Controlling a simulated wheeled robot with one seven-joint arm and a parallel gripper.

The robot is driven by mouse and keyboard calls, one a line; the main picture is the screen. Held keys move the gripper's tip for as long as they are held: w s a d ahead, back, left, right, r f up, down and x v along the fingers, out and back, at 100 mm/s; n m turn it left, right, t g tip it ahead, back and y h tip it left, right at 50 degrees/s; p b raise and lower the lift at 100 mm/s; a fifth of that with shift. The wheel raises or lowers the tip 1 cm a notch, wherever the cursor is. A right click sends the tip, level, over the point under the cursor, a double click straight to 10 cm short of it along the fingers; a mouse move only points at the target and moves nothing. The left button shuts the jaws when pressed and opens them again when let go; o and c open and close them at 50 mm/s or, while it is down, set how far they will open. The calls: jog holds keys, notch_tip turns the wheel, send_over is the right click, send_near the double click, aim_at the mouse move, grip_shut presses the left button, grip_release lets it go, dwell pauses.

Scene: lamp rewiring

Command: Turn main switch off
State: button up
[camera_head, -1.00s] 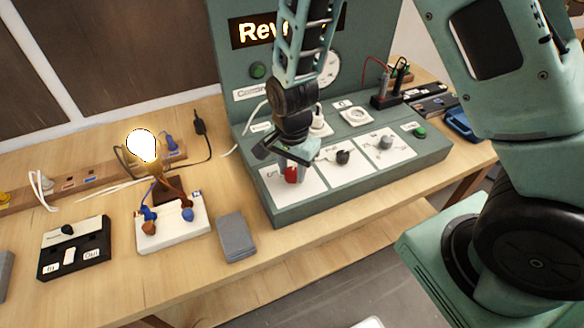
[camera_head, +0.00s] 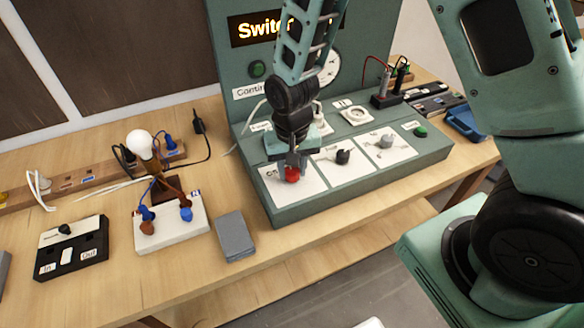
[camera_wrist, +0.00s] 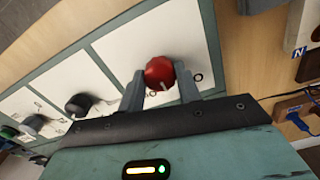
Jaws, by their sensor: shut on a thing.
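The main switch is a red round knob (camera_head: 291,174) on a white plate at the left of the green console. In the wrist view the red knob (camera_wrist: 160,72) sits between my two fingertips, with a pale mark on its lower edge near the printed "O". My gripper (camera_head: 290,160) points down at the console and is shut on the knob; the fingers (camera_wrist: 160,85) touch its sides. The bulb (camera_head: 140,144) on its wooden stand is unlit. The console display (camera_head: 270,29) reads "Switc", the rest hidden behind my arm.
Two more knobs, a black one (camera_head: 342,157) and a grey one (camera_head: 386,141), sit right of the red knob. A white terminal block (camera_head: 175,232), a grey box (camera_head: 236,237) and a black switch box (camera_head: 72,249) lie on the table to the left.

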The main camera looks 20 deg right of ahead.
aim_at(292, 170)
jog(key=n, duration=0.4)
jog(key=shift+n, duration=0.3)
jog(key=shift+w+n, duration=0.1)
jog(key=shift+n, duration=1.8)
jog(key=o, duration=1)
jog(key=shift+c, duration=0.2)
jog(key=shift+r, duration=0.1)
notch_tip(292, 170, up, 17)
jog(key=b, duration=0.1)
jog(key=shift+r+b, duration=0.15)
jog(key=shift+b, duration=0.25)
